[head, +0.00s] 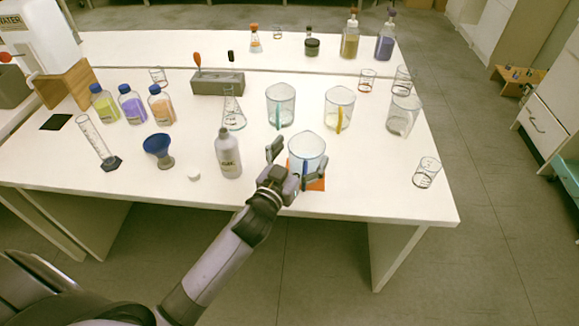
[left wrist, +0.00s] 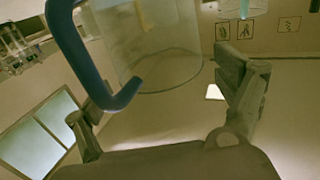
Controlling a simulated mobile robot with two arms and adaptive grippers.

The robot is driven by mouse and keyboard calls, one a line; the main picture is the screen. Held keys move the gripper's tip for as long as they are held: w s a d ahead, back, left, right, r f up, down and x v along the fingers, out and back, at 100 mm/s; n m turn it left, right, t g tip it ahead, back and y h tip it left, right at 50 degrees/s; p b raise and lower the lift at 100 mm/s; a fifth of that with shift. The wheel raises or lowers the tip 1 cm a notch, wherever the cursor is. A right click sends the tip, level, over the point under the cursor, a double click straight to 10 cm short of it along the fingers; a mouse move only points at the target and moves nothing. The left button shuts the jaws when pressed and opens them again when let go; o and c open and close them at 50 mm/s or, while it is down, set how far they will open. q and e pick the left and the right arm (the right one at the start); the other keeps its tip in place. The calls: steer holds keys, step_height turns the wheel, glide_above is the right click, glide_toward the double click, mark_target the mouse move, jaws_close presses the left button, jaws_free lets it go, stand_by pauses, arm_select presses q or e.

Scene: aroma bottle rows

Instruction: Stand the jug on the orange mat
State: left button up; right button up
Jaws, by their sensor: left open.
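A clear jug (head: 308,148) with a blue handle is upright over the orange mat (head: 317,184) near the table's front edge. It looks to stand on the mat, but my gripper hides part of its base. My left gripper (head: 290,160) is open at the jug's near left side, its fingers apart. In the left wrist view the blue handle (left wrist: 72,48) is close in front, near the left finger, and the clear jug body (left wrist: 150,55) is beyond it. My right gripper is not in view.
A grey bottle (head: 228,155) stands just left of my gripper. Behind are clear jugs with teal (head: 280,108), yellow (head: 339,110) and pale (head: 403,117) parts. A blue funnel (head: 158,147) and small beaker (head: 426,173) stand farther out.

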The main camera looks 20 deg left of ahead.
arm_select(q)
steer(key=s+a, duration=0.1)
steer(key=s, duration=1)
steer(key=shift+s+a+p, duration=0.15)
steer(key=shift+s+p, duration=0.05)
steer(key=shift+p, duration=0.25)
